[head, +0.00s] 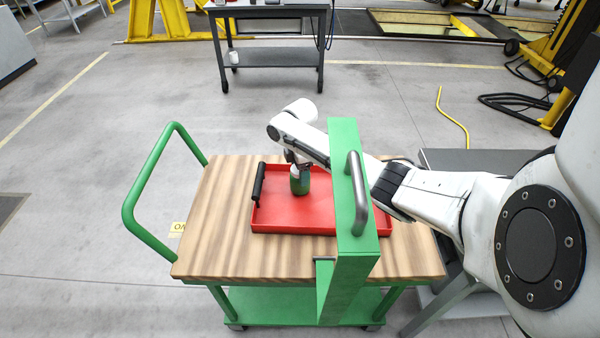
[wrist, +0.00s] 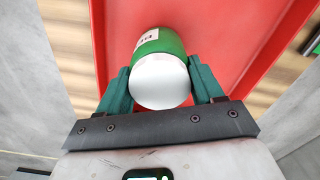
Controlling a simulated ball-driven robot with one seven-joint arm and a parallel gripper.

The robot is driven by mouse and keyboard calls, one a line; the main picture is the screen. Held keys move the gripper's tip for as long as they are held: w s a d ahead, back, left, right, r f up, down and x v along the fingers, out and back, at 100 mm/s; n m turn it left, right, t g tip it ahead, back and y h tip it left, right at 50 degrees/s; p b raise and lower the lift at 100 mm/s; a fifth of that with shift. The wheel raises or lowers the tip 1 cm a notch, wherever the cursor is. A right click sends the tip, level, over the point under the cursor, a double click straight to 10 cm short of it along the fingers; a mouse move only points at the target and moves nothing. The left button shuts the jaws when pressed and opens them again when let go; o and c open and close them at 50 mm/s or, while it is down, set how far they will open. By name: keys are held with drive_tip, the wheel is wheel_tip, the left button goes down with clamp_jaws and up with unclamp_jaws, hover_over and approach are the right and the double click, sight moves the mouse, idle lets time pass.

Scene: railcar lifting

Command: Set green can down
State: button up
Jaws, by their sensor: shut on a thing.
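The green can (head: 300,182) is upright at the red tray (head: 320,216), left of its middle in the head view. I cannot tell whether its base touches the tray floor. My gripper (head: 297,166) is at the can's upper part, coming from above and behind. In the wrist view my gripper (wrist: 161,85) is shut on the can (wrist: 162,45), with one teal finger on each side. The can's pale top faces the camera and part of a white label shows. The red tray (wrist: 220,50) lies beneath it.
The tray sits on a wooden-topped green cart (head: 215,245). A green upright panel (head: 355,200) with a grey handle stands in front of the tray's right part and hides it. Bare wood is free left of the tray. A dark table (head: 270,55) stands farther back.

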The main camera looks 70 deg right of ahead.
drive_tip(key=shift+f, duration=0.6)
drive_tip(key=o, duration=1.3)
drive_tip(key=shift+c, duration=0.2)
wheel_tip(320, 180, up, 12)
drive_tip(key=shift+b, duration=0.6)
